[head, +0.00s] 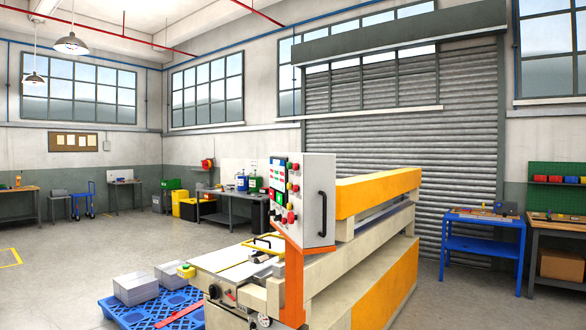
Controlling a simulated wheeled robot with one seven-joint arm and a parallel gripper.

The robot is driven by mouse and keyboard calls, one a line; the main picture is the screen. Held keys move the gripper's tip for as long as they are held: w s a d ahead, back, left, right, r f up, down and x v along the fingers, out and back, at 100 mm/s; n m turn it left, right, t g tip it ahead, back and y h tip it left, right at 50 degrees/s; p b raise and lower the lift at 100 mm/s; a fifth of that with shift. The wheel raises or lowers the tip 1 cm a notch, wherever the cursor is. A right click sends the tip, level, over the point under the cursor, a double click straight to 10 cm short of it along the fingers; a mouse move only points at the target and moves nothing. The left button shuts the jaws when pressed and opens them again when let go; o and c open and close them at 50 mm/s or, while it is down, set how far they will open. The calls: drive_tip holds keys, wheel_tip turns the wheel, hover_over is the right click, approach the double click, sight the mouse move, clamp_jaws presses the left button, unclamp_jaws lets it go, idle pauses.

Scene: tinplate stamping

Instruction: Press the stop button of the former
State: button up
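A large cream and orange machine (375,194), which looks like the former, stands in the middle right of the head view. A grey-white control box (316,195) sits on an orange post (294,285) at its near end. The box's left-facing panel carries several coloured buttons, among them red ones (291,217) low down, and green and white ones above. The labels are too small to read, so I cannot tell which one is the stop button. A black handle (322,214) is on the box's side. My gripper is not in view.
A blue pallet (125,312) with stacks of grey sheets (136,289) lies on the floor left of the machine's near end. A blue table (482,224) and a workbench (560,235) stand at the right. Floor at the left (60,275) is clear.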

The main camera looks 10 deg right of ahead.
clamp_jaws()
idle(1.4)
